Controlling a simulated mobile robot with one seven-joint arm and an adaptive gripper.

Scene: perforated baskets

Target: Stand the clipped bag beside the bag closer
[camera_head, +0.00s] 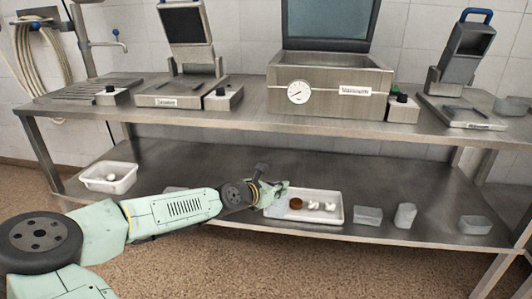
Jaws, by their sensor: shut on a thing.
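My gripper (277,191) is at the left end of a white tray on the lower shelf, seen small and from behind. It is shut on a pale, greyish clear bag (278,209), which hangs at the tray's left end. I cannot tell whether the bag touches the tray, and its clip is not clear. On the upper tabletop stand a left machine with a blue handle (190,35) and a similar right machine with a blue handle (466,55). Their small labels are unreadable, so I cannot tell which is the bag closer.
The white tray (334,219) holds a brown round item (295,203) and several white pieces. A white basin (108,186) sits left on the lower shelf; grey blocks (404,215) stand right. A vacuum machine (326,80) fills the upper middle. The tabletop front edge (300,124) overhangs the shelf.

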